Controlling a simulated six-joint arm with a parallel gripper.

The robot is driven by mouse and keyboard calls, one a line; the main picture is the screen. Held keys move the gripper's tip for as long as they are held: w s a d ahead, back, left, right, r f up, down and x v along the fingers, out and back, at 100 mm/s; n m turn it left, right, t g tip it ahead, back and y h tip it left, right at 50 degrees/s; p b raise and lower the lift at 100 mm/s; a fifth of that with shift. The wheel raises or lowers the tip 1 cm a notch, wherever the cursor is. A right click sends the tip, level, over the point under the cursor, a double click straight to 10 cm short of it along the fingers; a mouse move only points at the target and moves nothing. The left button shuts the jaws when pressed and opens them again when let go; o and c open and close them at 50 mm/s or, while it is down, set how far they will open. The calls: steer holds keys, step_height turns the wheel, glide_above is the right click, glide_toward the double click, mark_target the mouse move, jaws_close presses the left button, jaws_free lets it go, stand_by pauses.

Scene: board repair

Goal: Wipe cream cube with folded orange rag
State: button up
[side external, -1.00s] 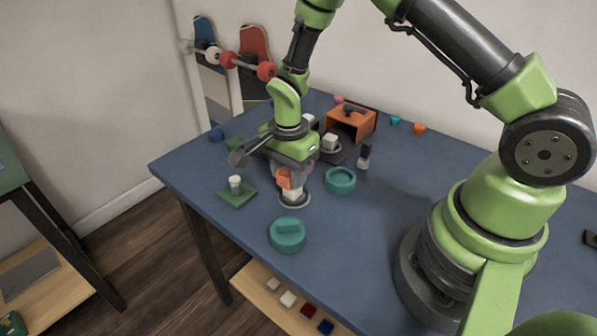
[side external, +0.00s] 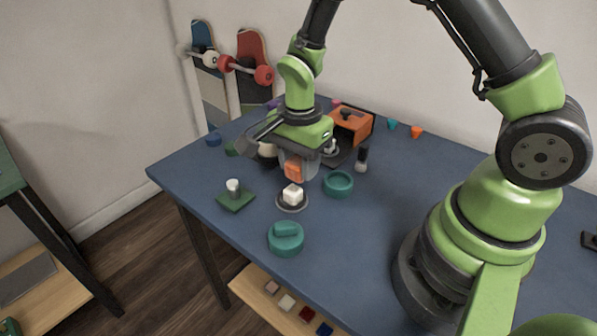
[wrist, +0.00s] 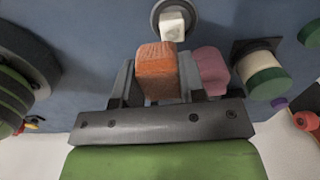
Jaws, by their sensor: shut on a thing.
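The cream cube (side external: 292,194) sits on a small round grey dish (side external: 281,206) near the front of the blue table. It also shows in the wrist view (wrist: 173,26), beyond the rag. My gripper (side external: 295,170) is shut on the folded orange rag (side external: 293,171) and holds it above and slightly behind the cube, apart from it. In the wrist view the rag (wrist: 157,72) stands out between the dark fingers. The dish rim (wrist: 157,12) shows around the cube there.
A teal round bowl (side external: 338,184) stands right of the dish, and a teal lidded piece (side external: 286,238) in front. A green square pad (side external: 235,201) with a white peg is at the left. An orange open box (side external: 352,124) and a dark bottle (side external: 361,160) stand behind.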

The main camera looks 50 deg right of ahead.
steer(key=shift+r, duration=1.8)
